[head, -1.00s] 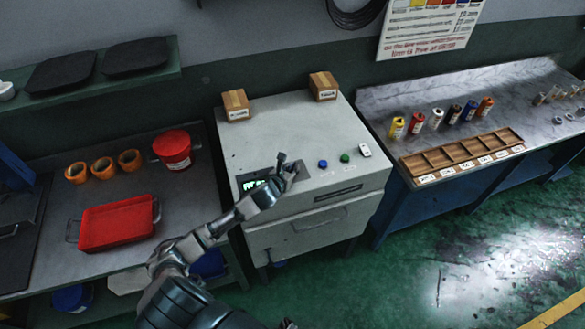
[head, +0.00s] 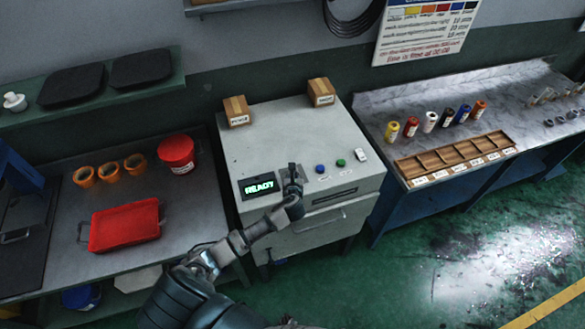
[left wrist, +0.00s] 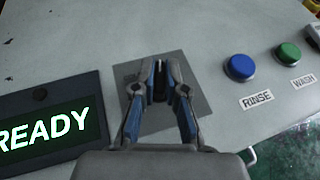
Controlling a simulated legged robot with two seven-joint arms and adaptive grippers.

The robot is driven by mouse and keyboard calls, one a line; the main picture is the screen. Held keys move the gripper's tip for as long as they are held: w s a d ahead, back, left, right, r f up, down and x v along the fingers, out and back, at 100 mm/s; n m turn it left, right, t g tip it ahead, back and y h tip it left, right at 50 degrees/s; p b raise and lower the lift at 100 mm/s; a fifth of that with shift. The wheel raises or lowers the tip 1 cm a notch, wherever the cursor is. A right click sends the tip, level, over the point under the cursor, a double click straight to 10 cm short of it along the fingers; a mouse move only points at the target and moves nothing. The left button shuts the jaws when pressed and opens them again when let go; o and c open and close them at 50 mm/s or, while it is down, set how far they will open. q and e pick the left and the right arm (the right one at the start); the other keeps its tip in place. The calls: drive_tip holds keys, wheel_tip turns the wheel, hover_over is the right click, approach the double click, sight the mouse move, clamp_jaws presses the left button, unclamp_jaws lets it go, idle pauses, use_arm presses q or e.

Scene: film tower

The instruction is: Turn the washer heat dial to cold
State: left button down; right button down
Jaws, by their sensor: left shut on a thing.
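The washer (head: 260,135) is a pale grey cabinet in the middle of the head view. Its green display (head: 259,186) reads READY and also shows large at the left of the left wrist view (left wrist: 45,130). My left gripper (head: 293,170) is over the washer's top, right of the display. In the left wrist view its fingers (left wrist: 159,82) are close together over a darker grey square plate (left wrist: 187,115), shut on a small dark part, taken to be the heat dial (left wrist: 160,84). The fingers hide most of it. My right gripper is not in view.
A blue RINSE button (left wrist: 240,67) and a green WASH button (left wrist: 288,53) lie right of the plate. Two cardboard boxes (head: 236,111) stand at the washer's back. A red tray (head: 125,226) is on the left bench; a wooden rack (head: 455,157) is on the right bench.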

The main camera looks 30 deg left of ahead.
use_arm(q)
drive_tip(key=shift+d+n+g+y+p, duration=0.3)
drive_tip(key=shift+n+g+y+p, duration=0.4)
drive_tip(key=shift+n+y, duration=0.15)
drive_tip(key=shift+f+n+g+y+p, duration=0.1)
drive_tip(key=shift+n+g+y+p, duration=0.4)
drive_tip(key=shift+n+g+y, duration=0.35)
drive_tip(key=shift+n+g, duration=0.35)
drive_tip(key=shift+n, duration=0.25)
drive_tip(key=shift+w+f+n+g+y, duration=0.1)
drive_tip(key=shift+w+n+g+y, duration=0.05)
drive_tip(key=shift+n+g+y, duration=0.7)
drive_tip(key=n+g, duration=0.1)
drive_tip(key=n+g+y+b, duration=0.1)
drive_tip(key=g, duration=0.1)
drive_tip(key=shift+w+d+f+n, duration=0.15)
drive_tip(key=shift+n, duration=0.2)
drive_tip(key=n+g+b, duration=0.2)
drive_tip(key=g+b, duration=0.1)
drive_tip(key=shift+n, duration=0.3)
drive_tip(key=shift+w+n+g+b, duration=0.1)
drive_tip(key=shift+n+g+b, duration=0.55)
drive_tip(key=shift+b, duration=0.15)
